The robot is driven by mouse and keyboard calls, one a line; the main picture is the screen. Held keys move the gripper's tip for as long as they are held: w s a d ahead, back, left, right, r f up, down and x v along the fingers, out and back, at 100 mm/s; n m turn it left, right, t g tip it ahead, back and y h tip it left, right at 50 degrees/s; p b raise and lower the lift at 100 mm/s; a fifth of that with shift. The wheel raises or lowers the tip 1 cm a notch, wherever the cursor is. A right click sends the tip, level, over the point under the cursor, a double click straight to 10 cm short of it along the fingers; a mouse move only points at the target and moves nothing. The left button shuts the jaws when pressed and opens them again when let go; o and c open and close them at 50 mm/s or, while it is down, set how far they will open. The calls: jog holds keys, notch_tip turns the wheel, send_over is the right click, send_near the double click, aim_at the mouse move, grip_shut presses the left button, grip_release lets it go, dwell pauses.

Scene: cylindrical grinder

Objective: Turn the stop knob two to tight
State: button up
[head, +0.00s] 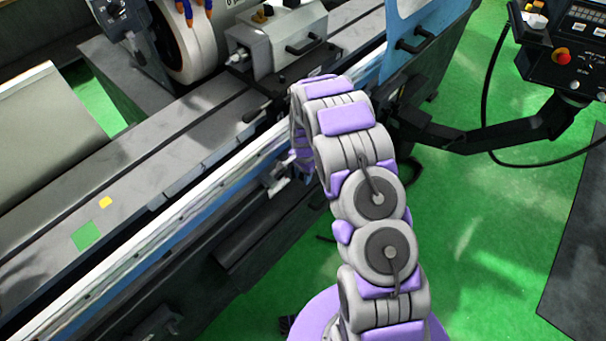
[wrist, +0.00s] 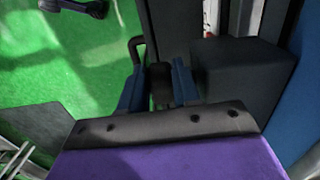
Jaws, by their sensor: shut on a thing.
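In the wrist view, my gripper (wrist: 158,78) has its two blue fingers on either side of a small dark knob (wrist: 160,92). The fingers are shut on it. The knob is on the side of the dark machine front, and I take it to be stop knob two; no label is readable. In the head view my arm reaches to the front of the grinder (head: 235,235) below the table edge. My gripper and the knob are mostly hidden there behind the arm. How tight the knob is cannot be told.
A black block (wrist: 240,75) stands just right of the fingers in the wrist view. A control panel (head: 570,50) on a dark support arm (head: 500,130) is at the right. Green floor (head: 500,230) is open right of my arm.

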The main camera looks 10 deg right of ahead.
jog(key=shift+w+r, duration=0.1)
jog(key=shift+w+d+g+y+p, duration=0.2)
jog(key=shift+g+y+p, duration=0.2)
jog(key=shift+g+y, duration=0.3)
jog(key=shift+w+d+g+y, duration=0.1)
jog(key=shift+d+g+y, duration=0.15)
jog(key=shift+g+y, duration=0.45)
jog(key=shift+d+g+y+b, duration=0.2)
jog(key=shift+g+y+b, duration=0.45)
jog(key=shift+y, duration=0.65)
jog(key=o, duration=0.7)
jog(key=shift+w, duration=0.1)
